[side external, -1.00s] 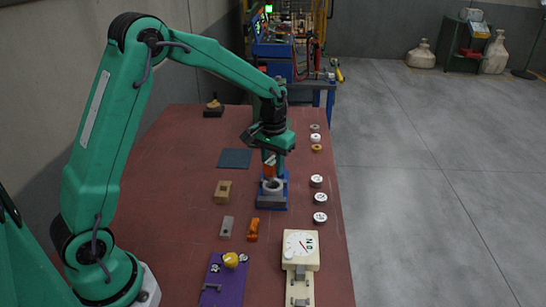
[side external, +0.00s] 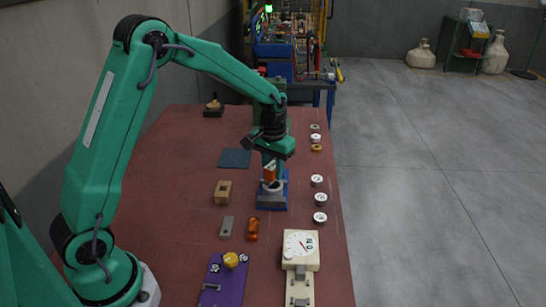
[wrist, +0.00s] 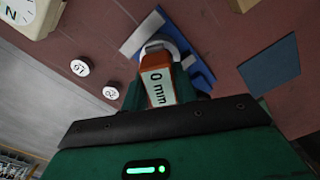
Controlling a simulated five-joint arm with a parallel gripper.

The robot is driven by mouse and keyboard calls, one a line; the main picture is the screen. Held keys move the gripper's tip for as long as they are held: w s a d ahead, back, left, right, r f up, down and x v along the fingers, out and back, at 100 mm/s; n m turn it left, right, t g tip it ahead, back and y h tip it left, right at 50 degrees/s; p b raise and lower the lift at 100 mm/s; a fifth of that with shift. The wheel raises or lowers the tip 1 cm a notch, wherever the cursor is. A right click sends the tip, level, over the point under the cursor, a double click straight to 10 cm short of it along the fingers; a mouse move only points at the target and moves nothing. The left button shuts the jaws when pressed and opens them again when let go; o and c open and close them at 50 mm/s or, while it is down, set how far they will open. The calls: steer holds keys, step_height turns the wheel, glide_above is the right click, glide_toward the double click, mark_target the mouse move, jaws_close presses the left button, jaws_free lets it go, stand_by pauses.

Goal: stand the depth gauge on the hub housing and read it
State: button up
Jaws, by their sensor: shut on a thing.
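The orange depth gauge (side external: 269,173) is held upright in my gripper (side external: 272,166), directly over the grey round hub housing (side external: 272,187) in its blue fixture (side external: 272,204). In the side view the gauge's lower end appears to meet the housing; I cannot tell whether it is seated flat. In the wrist view the gauge (wrist: 158,86) shows a readout of "0 mm". My gripper's fingers (wrist: 160,92) are shut on it, partly hidden behind it. The pale rim of the housing (wrist: 163,44) shows just beyond the gauge, with the blue fixture (wrist: 198,70) around it.
White labelled discs (side external: 320,199) stand along the table's right edge. A cream dial box (side external: 301,245), a purple board (side external: 225,278), an orange part (side external: 253,229), a grey block (side external: 226,227) and a tan block (side external: 223,192) are nearer. A dark blue mat (side external: 234,158) lies left.

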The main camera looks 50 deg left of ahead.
mark_target(273, 165)
steer(key=shift+f, duration=0.8)
steer(key=o, duration=1.1)
steer(key=shift+o, duration=0.2)
step_height(273, 165, up, 7)
steer(key=shift+r, duration=0.35)
